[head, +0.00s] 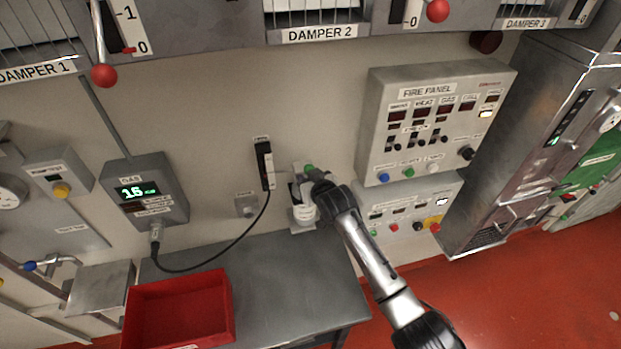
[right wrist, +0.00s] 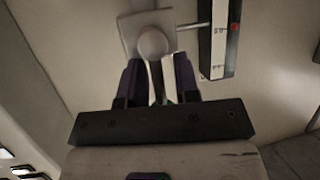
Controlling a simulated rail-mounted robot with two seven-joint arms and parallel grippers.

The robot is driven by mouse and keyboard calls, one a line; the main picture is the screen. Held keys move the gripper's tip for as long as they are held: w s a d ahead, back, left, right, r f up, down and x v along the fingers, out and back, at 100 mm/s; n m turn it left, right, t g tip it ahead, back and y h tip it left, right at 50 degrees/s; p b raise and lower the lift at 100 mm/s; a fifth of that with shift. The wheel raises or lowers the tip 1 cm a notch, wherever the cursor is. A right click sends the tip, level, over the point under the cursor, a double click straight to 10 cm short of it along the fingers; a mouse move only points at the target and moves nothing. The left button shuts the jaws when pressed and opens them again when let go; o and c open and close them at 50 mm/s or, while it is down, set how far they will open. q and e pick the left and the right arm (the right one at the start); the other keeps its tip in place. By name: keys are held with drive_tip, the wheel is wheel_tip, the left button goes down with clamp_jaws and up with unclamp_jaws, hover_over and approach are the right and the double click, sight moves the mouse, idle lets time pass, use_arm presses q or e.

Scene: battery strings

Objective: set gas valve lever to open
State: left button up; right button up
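My right gripper (head: 304,176) is at the back wall, above the table's far edge. In the right wrist view its dark fingers (right wrist: 160,82) point at a rounded grey hub (right wrist: 152,43) on a square plate. Pale strips show between the fingers; I cannot tell whether they are finger pads or part of a lever, nor whether the fingers grip anything. A thin rod (right wrist: 190,26) runs from the hub to a marked scale (right wrist: 217,40) with a red dot. The scale also shows in the head view (head: 265,165). No part is readably labelled as the gas valve lever. My left gripper is not in view.
A gas display (head: 140,192) reading 16 hangs left, its cable (head: 235,243) looping rightward. A white cylinder (head: 303,214) is below my gripper. A red bin (head: 180,310) is on the grey table (head: 290,270). The fire panel (head: 432,120) is right; damper levers hang above.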

drive_tip(key=shift+o, duration=0.7)
drive_tip(key=shift+a+f, duration=0.15)
drive_tip(key=shift+f, duration=0.15)
drive_tip(key=shift+r, duration=0.2)
drive_tip(key=shift+s+d+r, duration=0.2)
drive_tip(key=shift+s+d, duration=0.05)
drive_tip(key=shift+s, duration=0.1)
drive_tip(key=b+v, duration=0.1)
drive_tip(key=v, duration=1.2)
drive_tip(key=shift+f, duration=0.1)
